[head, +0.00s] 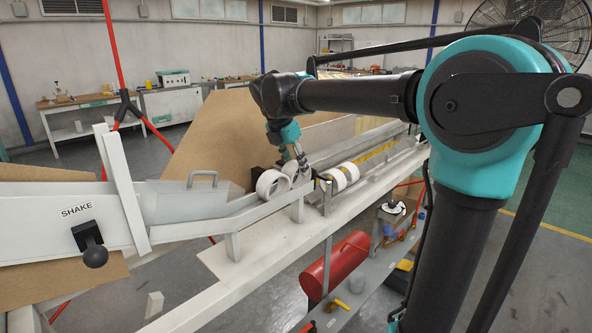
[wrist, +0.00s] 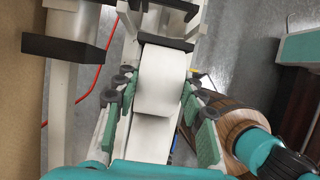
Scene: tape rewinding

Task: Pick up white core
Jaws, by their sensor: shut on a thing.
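A white core (wrist: 162,75) lies between my gripper's green-padded fingers (wrist: 160,110) in the wrist view, with a finger on each side. My gripper (head: 301,163) is shut on it, low over the rail in the head view. There the fingers and arm partly hide what is held. A white core (head: 267,186) rests at the end of the chute, just left of my gripper.
The metal chute (head: 240,211) with a SHAKE lever (head: 92,246) runs in from the left. A brown board (head: 215,135) stands behind. A red cylinder (head: 335,263) lies on a lower shelf. A dark block (wrist: 62,48) sits upper left in the wrist view.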

